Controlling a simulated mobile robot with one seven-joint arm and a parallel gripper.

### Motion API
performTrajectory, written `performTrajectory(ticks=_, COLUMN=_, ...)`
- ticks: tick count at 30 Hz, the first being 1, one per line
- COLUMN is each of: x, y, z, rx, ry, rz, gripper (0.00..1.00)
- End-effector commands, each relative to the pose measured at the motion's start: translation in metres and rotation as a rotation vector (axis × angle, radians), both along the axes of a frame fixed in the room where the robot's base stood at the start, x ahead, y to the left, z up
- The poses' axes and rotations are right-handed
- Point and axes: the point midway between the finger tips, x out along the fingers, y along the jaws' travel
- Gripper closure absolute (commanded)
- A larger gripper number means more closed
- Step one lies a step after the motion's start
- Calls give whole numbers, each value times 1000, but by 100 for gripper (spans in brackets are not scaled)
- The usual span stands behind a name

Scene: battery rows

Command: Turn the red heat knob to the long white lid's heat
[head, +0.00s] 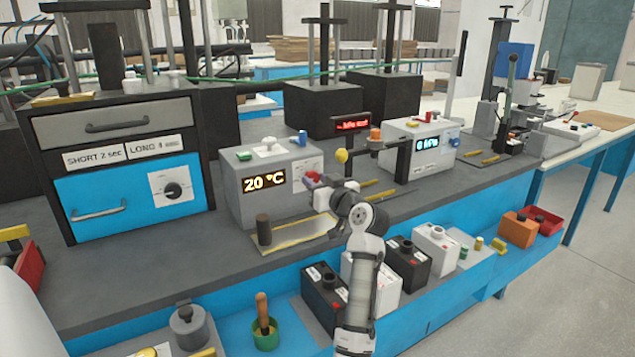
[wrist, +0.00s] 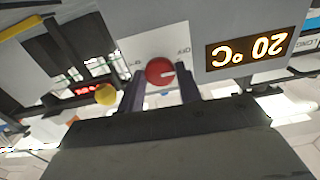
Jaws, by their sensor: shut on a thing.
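The red heat knob (wrist: 160,71) sits on the front of the grey heater box, with a pale pointer mark on its face. My gripper (wrist: 161,82) has one finger on each side of it and is shut on it. In the head view the red knob (head: 312,178) is partly covered by my gripper (head: 317,185). The heater box (head: 236,201) has a lit display (head: 264,181) reading 20 °C; it is inverted in the wrist view (wrist: 248,50). A long white lid cannot be clearly made out; small white pieces (head: 132,83) lie on the oven.
A blue-fronted oven (head: 100,190) stands left, with SHORT and LONG signs. A dark upright cylinder (head: 264,230) stands before the heater. A yellow ball (head: 341,156) is just behind my gripper. Black and white batteries (head: 408,263) stand on the lower shelf.

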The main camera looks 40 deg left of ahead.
Motion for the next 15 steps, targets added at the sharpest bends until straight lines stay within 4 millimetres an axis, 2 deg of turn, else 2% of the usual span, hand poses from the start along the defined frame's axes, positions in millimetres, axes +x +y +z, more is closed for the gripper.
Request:
performTrajectory(ticks=8, x=0, y=0, z=1, rx=55, ry=138, rz=0, gripper=88)
performTrajectory(ticks=15, x=0, y=0, z=1, rx=132, ry=326, rz=0, gripper=88)
